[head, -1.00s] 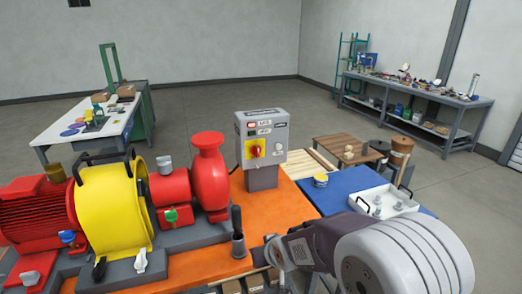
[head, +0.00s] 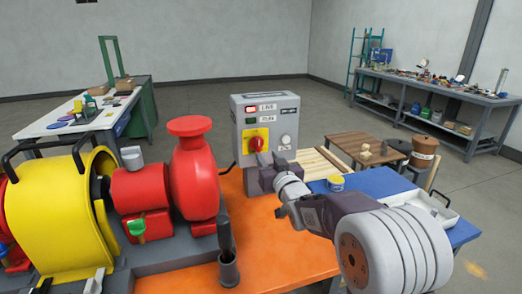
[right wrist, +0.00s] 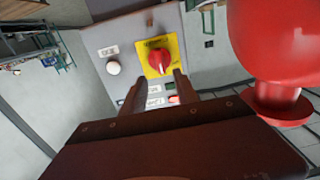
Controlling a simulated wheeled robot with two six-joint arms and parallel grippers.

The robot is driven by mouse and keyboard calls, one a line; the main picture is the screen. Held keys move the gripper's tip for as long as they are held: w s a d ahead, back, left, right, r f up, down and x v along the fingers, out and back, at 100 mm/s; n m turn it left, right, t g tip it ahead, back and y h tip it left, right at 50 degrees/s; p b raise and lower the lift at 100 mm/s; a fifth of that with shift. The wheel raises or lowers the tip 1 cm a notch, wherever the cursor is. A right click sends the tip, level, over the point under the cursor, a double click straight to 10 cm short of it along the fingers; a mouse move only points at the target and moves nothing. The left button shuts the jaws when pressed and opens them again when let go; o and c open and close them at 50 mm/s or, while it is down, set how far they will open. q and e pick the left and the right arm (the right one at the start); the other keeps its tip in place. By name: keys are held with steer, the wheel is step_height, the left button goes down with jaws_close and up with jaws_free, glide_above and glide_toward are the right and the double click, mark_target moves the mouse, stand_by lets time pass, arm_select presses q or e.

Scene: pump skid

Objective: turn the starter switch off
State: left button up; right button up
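The starter switch (head: 257,143) is a red rotary knob on a yellow plate, on the front of a grey control box (head: 287,113). The knob's grip looks roughly upright in the head view. My right gripper (head: 266,174) is in front of the box, just below the knob. In the right wrist view the knob (right wrist: 158,61) shows whole, just beyond the two spread fingers of the right gripper (right wrist: 160,84). The fingers are open with nothing between them, and the knob looks clear of them. My left gripper is out of view.
A red pump (head: 194,165) and a yellow guard (head: 55,215) stand close on the left. An upright grey holder (head: 228,268) stands on the orange base (head: 275,245). The box also carries a red lamp (head: 251,109) and a white knob. A blue mat (head: 375,181) lies right.

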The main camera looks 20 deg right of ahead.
mark_target(259, 145)
steer(key=w+p, duration=0.1)
steer(key=w, duration=0.6)
steer(key=shift+w+a, duration=0.15)
steer(key=shift+w, duration=0.35)
steer(key=shift+s, duration=0.1)
jaws_close()
